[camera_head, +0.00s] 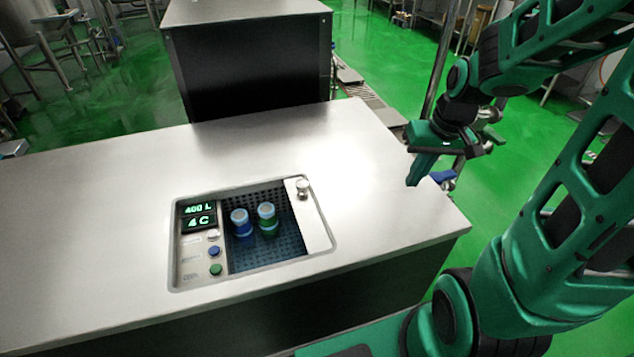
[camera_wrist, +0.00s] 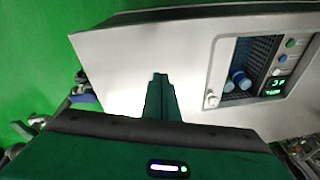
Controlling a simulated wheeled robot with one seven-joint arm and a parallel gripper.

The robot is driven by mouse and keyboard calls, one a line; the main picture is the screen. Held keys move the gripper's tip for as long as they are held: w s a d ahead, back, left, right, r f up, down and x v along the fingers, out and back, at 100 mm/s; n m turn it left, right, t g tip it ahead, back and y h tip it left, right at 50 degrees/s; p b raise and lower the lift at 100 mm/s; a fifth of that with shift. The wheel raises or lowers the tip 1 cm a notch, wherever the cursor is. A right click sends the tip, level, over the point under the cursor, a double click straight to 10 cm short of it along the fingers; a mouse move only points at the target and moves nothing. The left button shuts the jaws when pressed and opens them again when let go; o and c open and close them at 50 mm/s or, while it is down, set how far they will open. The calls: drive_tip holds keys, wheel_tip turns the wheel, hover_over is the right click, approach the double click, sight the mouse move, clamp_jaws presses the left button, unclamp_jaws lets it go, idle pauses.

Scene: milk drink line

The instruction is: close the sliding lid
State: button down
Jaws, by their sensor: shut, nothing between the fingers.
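The sliding lid (camera_head: 311,226) is a pale metal strip with a round knob (camera_head: 303,187) near its far end. It sits at the right end of a recessed well (camera_head: 262,250) in the counter, and the well is open.
A panel with displays (camera_head: 199,216) and several buttons (camera_head: 214,252) lies left of the well. The steel counter (camera_head: 90,220) is otherwise bare. A dark steel-topped cabinet (camera_head: 250,70) stands behind it. Green floor (camera_head: 100,100) surrounds them.

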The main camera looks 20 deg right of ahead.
drive_tip(key=w+a+f+t+y, duration=0.1)
drive_tip(key=w+a+f, duration=0.3)
drive_tip(key=w, duration=0.3)
drive_tip(key=w+a+f+n+t+y, duration=0.1)
drive_tip(key=w+a+f, duration=0.3)
drive_tip(key=w+f, duration=0.3)
drive_tip(key=w+a+f+t+y, duration=0.1)
drive_tip(key=w+a+f+y, duration=0.1)
drive_tip(key=w+a+f, duration=0.2)
drive_tip(key=shift+w+f+n, duration=0.2)
drive_tip(key=shift+w+f, duration=0.25)
drive_tip(key=shift+w, duration=0.3)
drive_tip(key=shift+w+f+n, duration=0.2)
drive_tip(key=shift+w+f, duration=0.2)
drive_tip(key=shift+w, duration=0.35)
drive_tip(key=a, duration=0.1)
drive_tip(key=w+a, duration=0.1)
drive_tip(key=a, duration=0.1)
drive_tip(key=shift+f, duration=0.2)
drive_tip(key=shift+w+a, duration=0.1)
drive_tip(key=shift+a, duration=0.45)
